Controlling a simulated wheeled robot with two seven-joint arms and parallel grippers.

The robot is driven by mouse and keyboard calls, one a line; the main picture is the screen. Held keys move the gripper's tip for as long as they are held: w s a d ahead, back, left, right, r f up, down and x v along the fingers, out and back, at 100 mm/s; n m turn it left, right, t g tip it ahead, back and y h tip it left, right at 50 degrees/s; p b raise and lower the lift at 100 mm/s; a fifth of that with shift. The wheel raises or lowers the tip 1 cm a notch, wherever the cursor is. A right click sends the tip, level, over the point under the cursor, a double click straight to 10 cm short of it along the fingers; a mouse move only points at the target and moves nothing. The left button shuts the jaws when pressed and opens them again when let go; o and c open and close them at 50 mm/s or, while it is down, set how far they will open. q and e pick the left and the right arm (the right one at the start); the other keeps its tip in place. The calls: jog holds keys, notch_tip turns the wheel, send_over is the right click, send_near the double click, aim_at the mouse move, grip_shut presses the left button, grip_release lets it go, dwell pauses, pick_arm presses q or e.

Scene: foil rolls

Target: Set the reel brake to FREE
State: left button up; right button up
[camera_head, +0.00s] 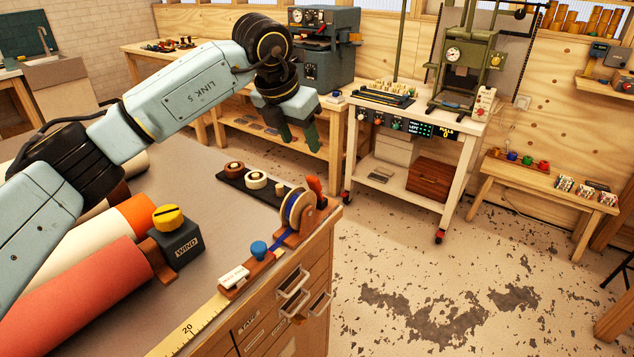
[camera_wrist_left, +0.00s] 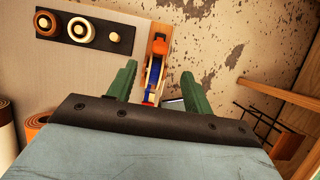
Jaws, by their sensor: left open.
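The reel (camera_head: 298,208) of blue ribbon stands upright in a wooden holder near the far right corner of the grey worktop. An orange lever-like piece (camera_head: 314,185) rises at its far side; I cannot read any FREE mark or tell its setting. My left gripper (camera_head: 297,138) is open and empty, in the air above and beyond the reel in the head view. In the left wrist view the reel (camera_wrist_left: 154,72) shows between the two green fingers, apart from them, with the orange piece (camera_wrist_left: 160,47) just past it. My right gripper is not in view.
Beside the reel lie a dark strip with round spools (camera_head: 256,181) and a blue knob (camera_head: 259,250). A black WIND box (camera_head: 176,247) with a yellow knob stands by the big rolls (camera_head: 90,285). Beyond the worktop edge is open floor, then a cart (camera_head: 425,125).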

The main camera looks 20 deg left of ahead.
aim_at(314, 177)
pick_arm(q)
jog(key=x, duration=1.3)
jog(key=shift+s, duration=0.15)
jog(key=shift+c, duration=0.3)
grip_shut()
